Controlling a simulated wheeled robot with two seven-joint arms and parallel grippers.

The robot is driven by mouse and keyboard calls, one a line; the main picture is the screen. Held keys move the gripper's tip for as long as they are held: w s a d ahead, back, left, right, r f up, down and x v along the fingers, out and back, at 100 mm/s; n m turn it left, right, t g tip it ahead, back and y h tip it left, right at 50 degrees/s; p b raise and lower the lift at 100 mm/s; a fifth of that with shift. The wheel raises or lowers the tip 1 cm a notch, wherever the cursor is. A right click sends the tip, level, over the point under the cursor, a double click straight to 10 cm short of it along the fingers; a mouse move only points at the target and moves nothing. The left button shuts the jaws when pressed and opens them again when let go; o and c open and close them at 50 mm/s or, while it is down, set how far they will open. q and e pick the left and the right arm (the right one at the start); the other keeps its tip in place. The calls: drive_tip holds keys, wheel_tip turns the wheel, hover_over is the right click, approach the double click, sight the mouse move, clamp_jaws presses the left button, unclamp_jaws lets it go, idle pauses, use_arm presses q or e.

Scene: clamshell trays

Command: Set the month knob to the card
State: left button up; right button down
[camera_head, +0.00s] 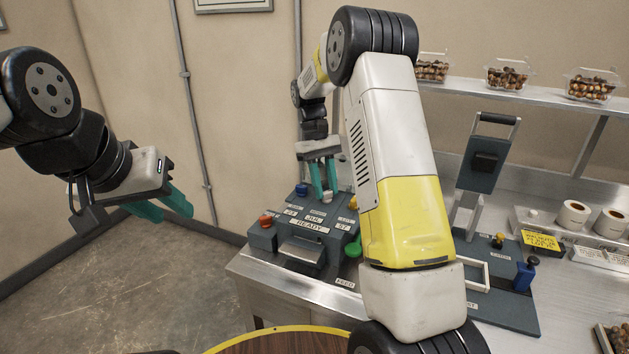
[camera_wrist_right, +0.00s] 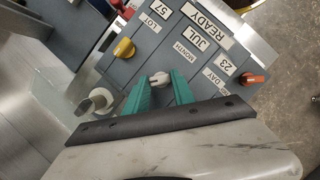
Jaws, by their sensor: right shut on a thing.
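The grey coding panel (camera_head: 262,238) stands on the left of the steel bench. Its labels read READY, MONTH JUL (camera_wrist_right: 197,38), DAY 23 and LOT 57. My right gripper (camera_head: 329,197) points down at the panel; in the right wrist view its teal fingers (camera_wrist_right: 160,86) are shut on the pale month knob (camera_wrist_right: 159,77). A yellow card (camera_head: 540,240) with black print stands at the bench's right; its full text is too small to read. My left gripper (camera_head: 168,212) is open and empty, off to the left, away from the bench.
Beside the month knob are a yellow knob (camera_wrist_right: 124,47) and a red-orange knob (camera_wrist_right: 252,78). A green knob (camera_head: 353,249) is at the panel's right side. A lever press (camera_head: 485,165), label rolls (camera_head: 572,215) and shelved clamshells (camera_head: 508,77) are further right.

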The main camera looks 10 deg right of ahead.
drive_tip(key=shift+m, duration=0.3)
drive_tip(key=c, duration=1.1)
unclamp_jaws()
drive_tip(key=shift+o, duration=0.2)
drive_tip(key=d+v, duration=0.1)
drive_tip(key=v, duration=0.6)
drive_tip(key=shift+w+a+r, duration=0.25)
drive_tip(key=shift+a+r, duration=0.15)
drive_tip(key=shift+a, duration=0.1)
